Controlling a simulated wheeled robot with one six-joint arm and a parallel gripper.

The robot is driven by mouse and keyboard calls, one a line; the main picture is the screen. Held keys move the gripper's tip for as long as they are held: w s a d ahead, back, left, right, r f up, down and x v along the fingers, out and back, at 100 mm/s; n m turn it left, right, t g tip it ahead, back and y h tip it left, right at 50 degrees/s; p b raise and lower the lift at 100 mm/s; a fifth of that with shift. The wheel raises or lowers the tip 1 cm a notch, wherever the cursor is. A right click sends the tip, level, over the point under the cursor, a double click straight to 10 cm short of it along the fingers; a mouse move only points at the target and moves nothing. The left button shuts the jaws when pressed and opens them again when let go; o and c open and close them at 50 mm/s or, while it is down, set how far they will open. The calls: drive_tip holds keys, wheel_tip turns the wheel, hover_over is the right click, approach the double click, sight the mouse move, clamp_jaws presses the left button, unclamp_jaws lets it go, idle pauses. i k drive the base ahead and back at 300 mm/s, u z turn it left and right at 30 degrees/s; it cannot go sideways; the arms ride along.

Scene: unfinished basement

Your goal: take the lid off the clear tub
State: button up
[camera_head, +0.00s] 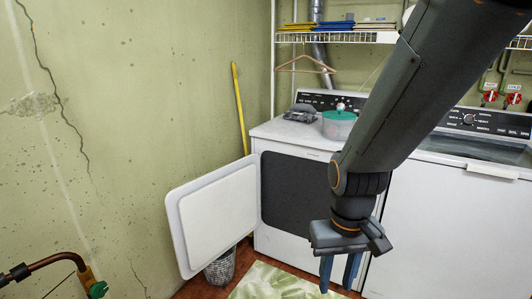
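The clear tub (337,130) stands upright on top of the white dryer, near its back panel. Its teal-green lid (339,115) sits on it and has a small knob-like shape at the top. My arm passes in front of the right side of the dryer top, close to the tub in the picture. My gripper (338,274) hangs low in front of the dryer, well below the tub, with its blue fingers pointing down. The fingers are apart, and nothing shows between them.
The dryer (286,131) has its door (218,215) swung open to the left. A grey object (300,113) lies left of the tub. A hanger (305,64) hangs from the wire shelf (345,37) above. A white washer (440,220) stands to the right.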

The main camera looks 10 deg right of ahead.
sight(339, 115)
drive_tip(key=i, duration=2.5)
drive_tip(key=z, duration=2.2)
